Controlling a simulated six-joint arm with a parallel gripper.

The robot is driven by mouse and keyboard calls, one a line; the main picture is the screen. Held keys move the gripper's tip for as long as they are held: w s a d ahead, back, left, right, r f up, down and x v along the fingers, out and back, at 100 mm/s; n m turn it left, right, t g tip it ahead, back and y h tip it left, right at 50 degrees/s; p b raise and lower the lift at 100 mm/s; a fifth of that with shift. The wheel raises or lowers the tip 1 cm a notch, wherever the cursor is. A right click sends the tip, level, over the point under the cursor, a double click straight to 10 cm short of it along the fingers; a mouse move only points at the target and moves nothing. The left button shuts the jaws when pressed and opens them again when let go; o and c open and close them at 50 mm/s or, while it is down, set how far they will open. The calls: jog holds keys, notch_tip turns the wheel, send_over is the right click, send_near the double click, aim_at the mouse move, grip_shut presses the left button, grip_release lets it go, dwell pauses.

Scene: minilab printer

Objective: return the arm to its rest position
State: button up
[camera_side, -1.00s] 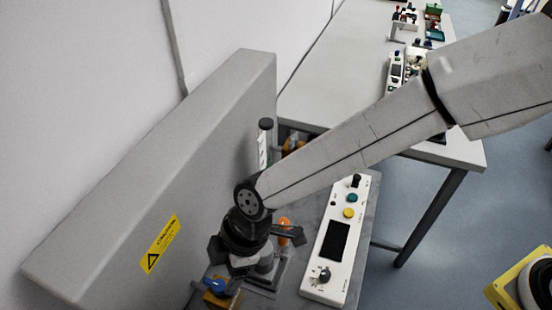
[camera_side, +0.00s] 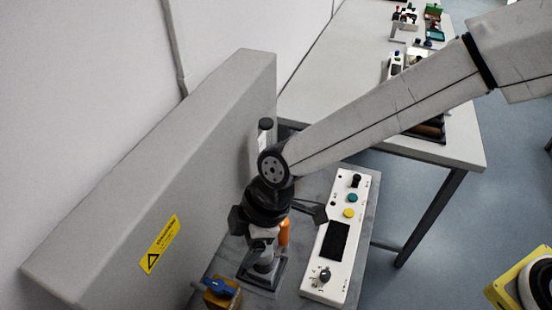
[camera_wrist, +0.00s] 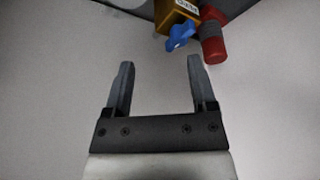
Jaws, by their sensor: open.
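My gripper (camera_wrist: 156,82) is open in the wrist view. Its two dark fingers stand apart with nothing between them. Above the fingertips there are a brass block with a blue handle (camera_wrist: 180,33) and a red cylindrical part (camera_wrist: 212,42); both are clear of the fingers. In the side view my arm reaches in from the upper right and its wrist hangs above the grey bench, left of the white control panel (camera_side: 338,235). The fingers are hard to make out there, partly hidden by the wrist.
A grey upright panel with a yellow warning label (camera_side: 160,244) stands left of my wrist. The blue-handled valve (camera_side: 221,287) is at the bench's front. An orange part (camera_side: 284,232) is close behind my wrist. A second table (camera_side: 330,75) with small devices stands behind.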

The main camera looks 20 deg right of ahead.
jog(key=w+d+r+m+t+h, duration=0.15)
jog(key=d+m, duration=0.25)
jog(key=d, duration=0.7)
jog(key=w+d+m+t+h, duration=0.1)
jog(key=w+d+m, duration=0.25)
jog(key=d, duration=0.75)
jog(key=s+d+m+h, duration=0.1)
jog(key=s+d+m, duration=0.3)
jog(key=d, duration=0.4)
jog(key=s+d+m, duration=0.4)
jog(key=d+m, duration=0.1)
jog(key=d, duration=0.4)
jog(key=shift+d+h, duration=0.2)
jog(key=shift+h, duration=0.15)
